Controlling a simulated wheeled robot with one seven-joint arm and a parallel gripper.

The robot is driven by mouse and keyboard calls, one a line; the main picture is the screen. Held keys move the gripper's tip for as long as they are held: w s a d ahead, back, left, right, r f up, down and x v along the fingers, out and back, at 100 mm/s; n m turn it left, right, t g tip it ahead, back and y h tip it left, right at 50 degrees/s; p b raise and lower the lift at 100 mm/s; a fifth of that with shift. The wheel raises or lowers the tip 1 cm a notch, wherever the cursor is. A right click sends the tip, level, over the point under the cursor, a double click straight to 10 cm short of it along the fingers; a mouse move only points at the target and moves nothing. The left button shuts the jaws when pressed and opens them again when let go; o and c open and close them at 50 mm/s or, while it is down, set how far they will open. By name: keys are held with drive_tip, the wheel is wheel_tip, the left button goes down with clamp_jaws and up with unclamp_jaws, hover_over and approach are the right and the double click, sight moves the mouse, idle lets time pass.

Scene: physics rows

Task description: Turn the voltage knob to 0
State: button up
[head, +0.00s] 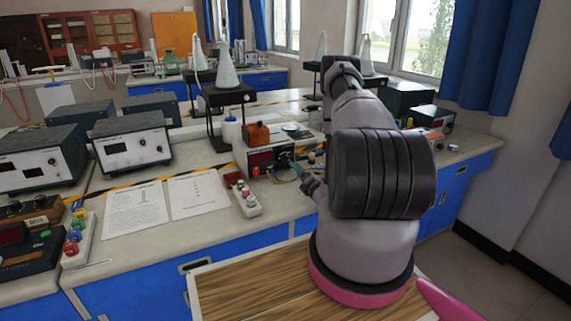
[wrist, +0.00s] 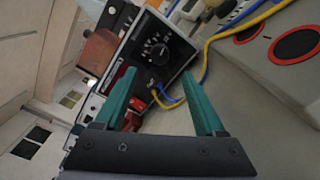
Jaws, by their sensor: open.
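A box-shaped power supply (head: 262,160) with a red display stands on the bench in the middle of the head view. In the wrist view a black panel (wrist: 178,42) shows a round dark knob (wrist: 162,54) with pale scale marks around it; its lettering and setting are too small to read. My gripper (wrist: 159,75) has two green fingers, spread apart and empty. The knob shows between and beyond the fingertips, and I cannot tell how far off it is. In the head view my arm hides part of the area beside the power supply.
Blue and yellow cables (wrist: 245,22) run beside the panel. Other instruments (head: 130,141) stand farther left.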

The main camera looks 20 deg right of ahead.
sight(287, 161)
drive_tip(key=w, duration=0.8)
drive_tip(key=shift+w+a, duration=0.15)
drive_tip(key=shift+w, duration=0.2)
clamp_jaws()
